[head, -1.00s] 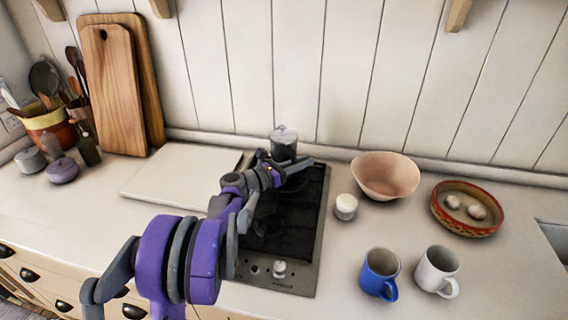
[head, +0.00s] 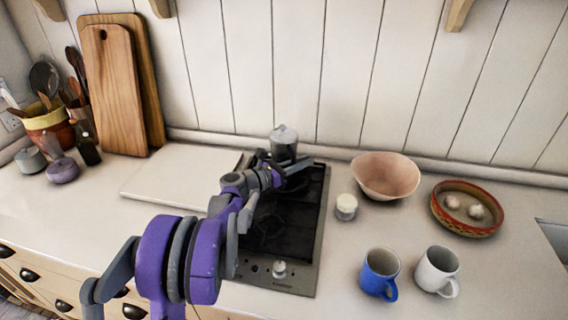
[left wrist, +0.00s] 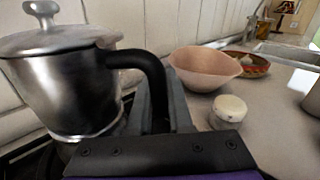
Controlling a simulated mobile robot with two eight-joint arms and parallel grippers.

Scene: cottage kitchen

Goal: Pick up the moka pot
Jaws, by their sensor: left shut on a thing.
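The moka pot (head: 284,145) is a metal pot with a knobbed lid. It stands upright at the back of the black stove (head: 272,225) in the head view. My left gripper (head: 283,169) reaches it from the front and is shut on it. In the left wrist view the moka pot (left wrist: 68,85) fills the left side, and its black handle (left wrist: 150,80) runs down between my gripper's fingers. The fingertips are partly hidden there. My right gripper does not show.
A pink bowl (head: 385,176), a small white-topped jar (head: 346,206) and a red-rimmed dish (head: 467,208) stand to the right. A blue mug (head: 380,273) and a white mug (head: 437,270) are nearer the front. Cutting boards (head: 112,88) lean at the back left.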

